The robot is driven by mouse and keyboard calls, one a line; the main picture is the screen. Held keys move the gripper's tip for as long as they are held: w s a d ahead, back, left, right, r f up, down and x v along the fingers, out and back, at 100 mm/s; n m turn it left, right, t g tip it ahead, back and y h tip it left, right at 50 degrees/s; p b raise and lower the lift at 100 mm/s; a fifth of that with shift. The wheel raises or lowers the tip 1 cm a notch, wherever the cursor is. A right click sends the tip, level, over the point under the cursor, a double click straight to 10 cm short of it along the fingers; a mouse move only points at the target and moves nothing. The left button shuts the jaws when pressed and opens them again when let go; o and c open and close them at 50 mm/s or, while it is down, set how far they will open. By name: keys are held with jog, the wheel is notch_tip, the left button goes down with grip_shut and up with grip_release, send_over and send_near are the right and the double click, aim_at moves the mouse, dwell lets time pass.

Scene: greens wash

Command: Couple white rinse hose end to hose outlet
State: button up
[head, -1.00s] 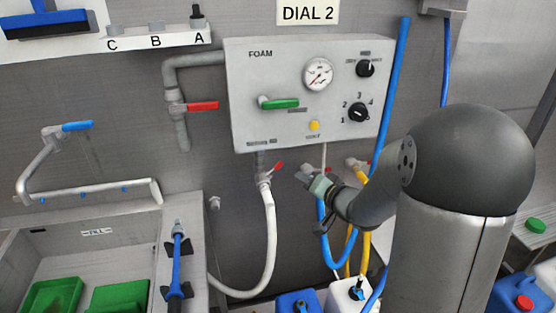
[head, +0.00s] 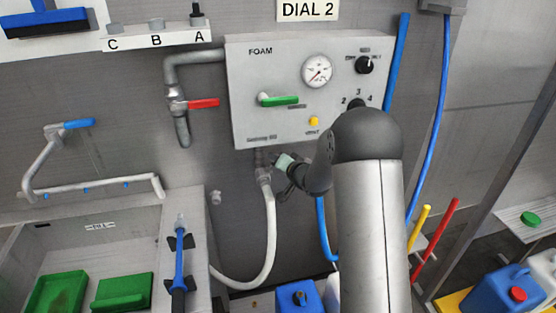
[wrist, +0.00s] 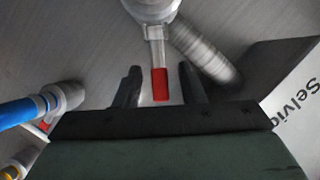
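The white rinse hose (head: 270,240) rises in a curve to the valve outlet (head: 262,160) under the foam panel. Its upper end is at the fitting there and appears joined to it, though the exact seating is not clear. My gripper (head: 280,178) is just right of this fitting. In the wrist view a red lever (wrist: 160,85) on a pale fitting (wrist: 150,8) stands between my two dark fingers (wrist: 159,88). The fingers are apart, with a gap on each side of the lever. My gripper hides the lever in the head view.
The foam panel (head: 245,110) is just above my gripper. A blue hose (head: 322,225) hangs to the right; a blue hose end (wrist: 30,110) shows at left in the wrist view. The sink (head: 190,205) and blue-handled tool (head: 179,265) are left.

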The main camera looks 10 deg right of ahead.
jog(key=shift+w, duration=0.1)
grip_shut()
jog(key=shift+f, duration=0.15)
